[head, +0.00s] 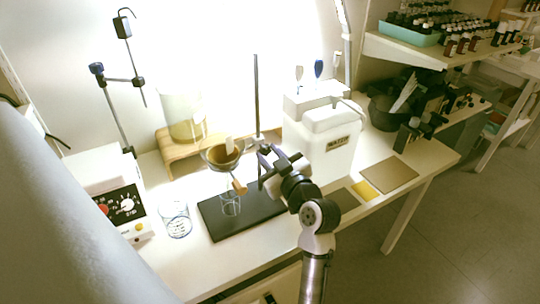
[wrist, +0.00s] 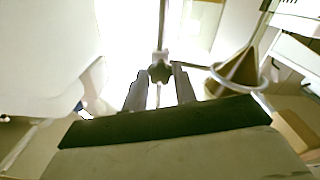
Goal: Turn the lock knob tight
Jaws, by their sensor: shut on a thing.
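The lock knob (wrist: 159,73) is a dark lobed knob in front of the upright metal rod (wrist: 162,28) in the wrist view. My gripper (wrist: 158,80) has one finger on each side of it and is shut on it. In the head view my gripper (head: 266,156) is at the stand's rod (head: 256,95), just right of the ring that holds a brown filter funnel (head: 222,157); it hides the knob there. The funnel also shows in the wrist view (wrist: 238,70). The rod rises from a black base plate (head: 265,208).
A glass beaker (head: 230,204) stands on the base plate below the funnel, and another beaker (head: 176,222) stands to the left. A white machine (head: 325,140) is close on the right. A hotplate stirrer (head: 118,200) is at the left. A wooden stand (head: 170,146) is behind.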

